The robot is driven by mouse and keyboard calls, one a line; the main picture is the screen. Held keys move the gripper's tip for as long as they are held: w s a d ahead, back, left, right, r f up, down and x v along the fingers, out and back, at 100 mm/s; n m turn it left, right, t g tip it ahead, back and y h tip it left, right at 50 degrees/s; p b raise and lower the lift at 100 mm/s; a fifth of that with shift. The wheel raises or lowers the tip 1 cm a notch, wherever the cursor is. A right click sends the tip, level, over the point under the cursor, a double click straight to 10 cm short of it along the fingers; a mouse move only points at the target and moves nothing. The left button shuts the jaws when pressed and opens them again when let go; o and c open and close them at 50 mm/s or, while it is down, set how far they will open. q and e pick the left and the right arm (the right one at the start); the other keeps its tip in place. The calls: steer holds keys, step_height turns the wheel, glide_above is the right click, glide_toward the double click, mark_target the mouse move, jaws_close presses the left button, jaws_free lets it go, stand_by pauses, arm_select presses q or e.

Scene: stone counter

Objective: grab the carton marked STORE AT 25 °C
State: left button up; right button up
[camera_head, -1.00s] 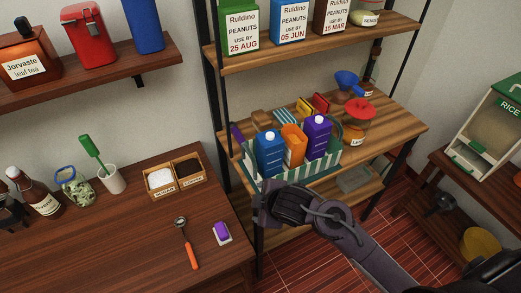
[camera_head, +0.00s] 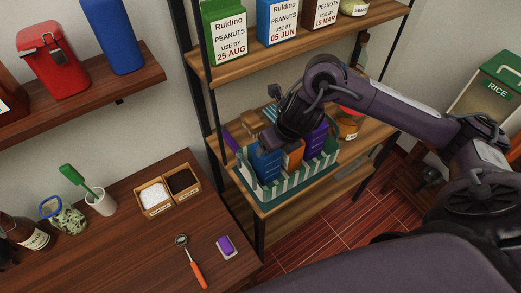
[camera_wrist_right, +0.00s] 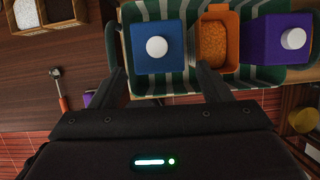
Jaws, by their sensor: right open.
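A striped green-and-white basket (camera_head: 290,178) on the wooden rack holds a blue carton (camera_head: 266,167), an orange container (camera_head: 293,158) and a purple carton (camera_head: 316,142). No STORE AT 25 °C marking is readable on any of them. In the head view my arm partly hides the cartons. My left gripper is not in view.
The basket walls and neighbouring containers stand close around the blue carton. A shelf with peanut boxes (camera_head: 230,35) is above, and a jar (camera_head: 349,124) stands right of the basket. The left counter holds a purple-and-white block (camera_head: 226,246) and an orange-handled scoop (camera_head: 197,272).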

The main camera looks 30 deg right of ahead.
steer(key=shift+w+d, duration=0.15)
steer(key=shift+w, duration=0.15)
steer(key=shift+w+f, duration=0.2)
steer(key=shift+f, duration=0.1)
steer(key=shift+w+a+f+b, duration=0.1)
steer(key=shift+a+f+b, duration=0.05)
steer(key=shift+f+b, duration=0.2)
steer(key=shift+w+a+f+b, duration=0.1)
steer(key=shift+f+b, duration=0.1)
steer(key=shift+f, duration=0.5)
steer(key=p+x, duration=0.1)
steer(key=x, duration=0.3)
steer(key=shift+w+a+f, duration=0.1)
steer(key=shift+w+f, duration=0.2)
steer(key=c, duration=1.1)
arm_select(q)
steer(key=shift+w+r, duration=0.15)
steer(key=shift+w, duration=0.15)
arm_select(e)
steer(key=shift+r, duration=0.1)
steer(key=shift+c, duration=0.2)
